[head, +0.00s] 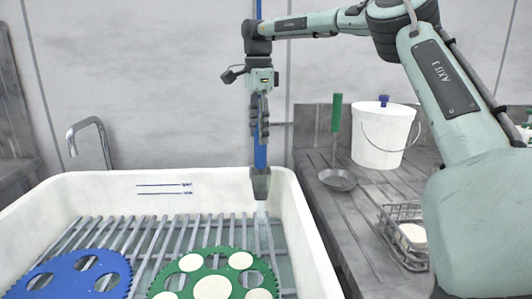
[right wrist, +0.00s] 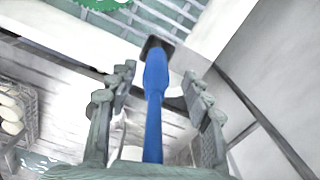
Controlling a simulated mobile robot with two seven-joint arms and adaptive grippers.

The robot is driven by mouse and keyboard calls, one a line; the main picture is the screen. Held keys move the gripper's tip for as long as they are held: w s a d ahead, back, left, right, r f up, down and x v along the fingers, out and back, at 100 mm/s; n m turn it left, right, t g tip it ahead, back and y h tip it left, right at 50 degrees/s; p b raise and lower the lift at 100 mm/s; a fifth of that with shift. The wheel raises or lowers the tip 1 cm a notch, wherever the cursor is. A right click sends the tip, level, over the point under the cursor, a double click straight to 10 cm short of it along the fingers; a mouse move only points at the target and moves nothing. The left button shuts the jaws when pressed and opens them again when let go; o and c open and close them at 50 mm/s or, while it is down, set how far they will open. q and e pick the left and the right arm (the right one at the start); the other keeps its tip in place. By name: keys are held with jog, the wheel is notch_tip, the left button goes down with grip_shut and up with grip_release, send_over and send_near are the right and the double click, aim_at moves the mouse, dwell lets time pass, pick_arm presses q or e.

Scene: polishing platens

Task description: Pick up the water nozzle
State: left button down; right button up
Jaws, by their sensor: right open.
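The water nozzle is a blue handle with a dark grey head (head: 261,182), hanging upright over the sink's back rim, with a pale spray below its head. My right gripper (head: 260,137) is open at the blue handle, above the nozzle head, and partly hides the handle. In the right wrist view the blue nozzle handle (right wrist: 156,90) runs between the two spread fingers of the right gripper (right wrist: 166,85), with a gap on each side. My left gripper is not in view.
The white sink (head: 318,230) has a slatted rack holding a blue platen (head: 65,278) and a green platen (head: 240,281). A metal faucet (head: 88,125) stands at left. On the right counter are a white bucket (head: 382,140), a green-handled pan (head: 337,180) and a wire basket (head: 403,238).

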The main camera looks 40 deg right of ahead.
aim_at(260, 157)
jog(key=f, duration=0.7)
jog(key=shift+s+f, duration=0.2)
jog(key=shift+s, duration=0.05)
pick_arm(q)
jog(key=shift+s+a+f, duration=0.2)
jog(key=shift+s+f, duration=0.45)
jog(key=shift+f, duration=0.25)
pick_arm(e)
grip_shut()
